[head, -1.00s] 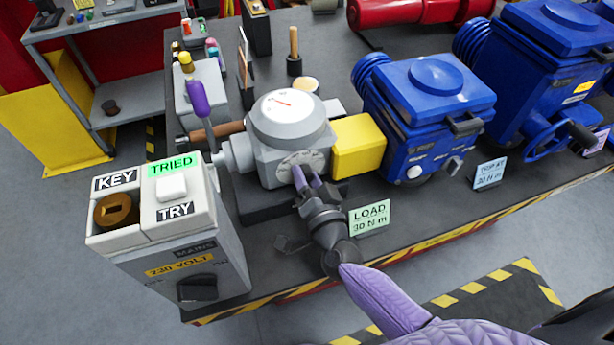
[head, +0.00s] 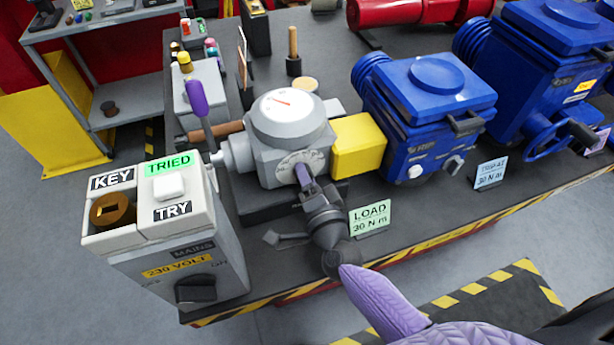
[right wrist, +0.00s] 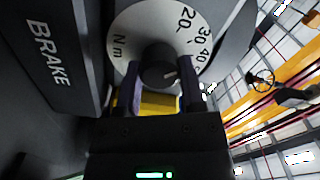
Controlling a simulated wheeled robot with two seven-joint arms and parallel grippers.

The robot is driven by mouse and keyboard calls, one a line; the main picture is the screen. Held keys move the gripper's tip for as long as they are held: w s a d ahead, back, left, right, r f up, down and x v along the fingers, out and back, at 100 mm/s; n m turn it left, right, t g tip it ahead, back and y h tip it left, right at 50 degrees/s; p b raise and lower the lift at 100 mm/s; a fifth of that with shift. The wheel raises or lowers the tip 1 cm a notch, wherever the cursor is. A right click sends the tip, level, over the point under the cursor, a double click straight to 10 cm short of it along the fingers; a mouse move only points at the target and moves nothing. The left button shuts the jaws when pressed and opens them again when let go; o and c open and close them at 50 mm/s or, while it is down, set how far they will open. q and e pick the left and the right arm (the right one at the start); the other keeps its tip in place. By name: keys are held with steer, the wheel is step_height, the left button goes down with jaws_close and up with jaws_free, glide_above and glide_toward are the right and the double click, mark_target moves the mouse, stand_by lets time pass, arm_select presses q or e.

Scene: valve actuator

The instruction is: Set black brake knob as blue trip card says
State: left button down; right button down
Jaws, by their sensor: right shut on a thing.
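The black brake knob (right wrist: 158,66) sits at the centre of a pale dial (right wrist: 136,25) marked N m, with 20, 30 and 40 readable. My right gripper (right wrist: 159,75) is shut on the knob, one finger on each side. A short pale mark on the knob points right, toward the numbers below 40; its exact reading is unclear. In the head view my right gripper (head: 304,174) reaches the dial on the grey housing's front, and its fingers hide the knob. The blue trip card (head: 491,173) stands at the right, apparently reading TRIP AT 30 N m. My left gripper is out of view.
A green card (head: 369,218) reading LOAD 30 N m stands just right of my right wrist. The housing has a round gauge (head: 283,110) on top. A yellow block (head: 358,145) and blue unit (head: 427,110) stand right; a switch box (head: 180,240) stands left.

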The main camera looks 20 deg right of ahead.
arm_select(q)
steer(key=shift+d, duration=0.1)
arm_select(e)
steer(key=shift+c, duration=1)
jaws_free()
arm_select(q)
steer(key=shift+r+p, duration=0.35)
steer(key=shift+p, duration=0.05)
arm_select(e)
steer(key=s, duration=1)
steer(key=shift+d, duration=0.2)
